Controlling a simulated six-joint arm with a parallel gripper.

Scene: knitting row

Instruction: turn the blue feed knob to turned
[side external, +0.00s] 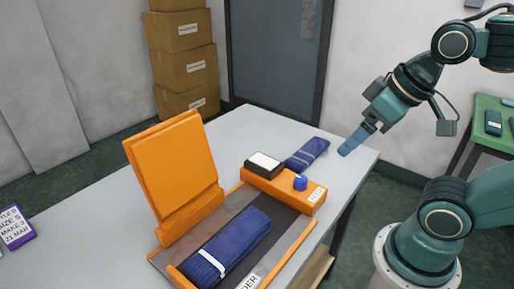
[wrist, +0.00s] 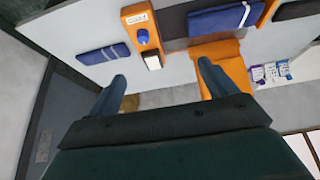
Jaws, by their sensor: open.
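The blue feed knob (side external: 300,182) sits on top of the orange feeder block (side external: 284,189) at the right end of the machine. It also shows in the wrist view (wrist: 142,37), on the orange block near the top. A white mark on the knob is too small to read. My gripper (side external: 349,150) is in the air above the table's right corner, up and to the right of the knob and apart from it. In the wrist view its two fingers (wrist: 160,82) are spread apart with nothing between them.
A dark box with a white top (side external: 263,164) stands beside the knob. A folded navy cloth (side external: 308,153) lies behind it; another (side external: 228,244) lies on the machine bed. An orange upright panel (side external: 172,170) rises at left. The grey table (side external: 250,122) is clear at the back.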

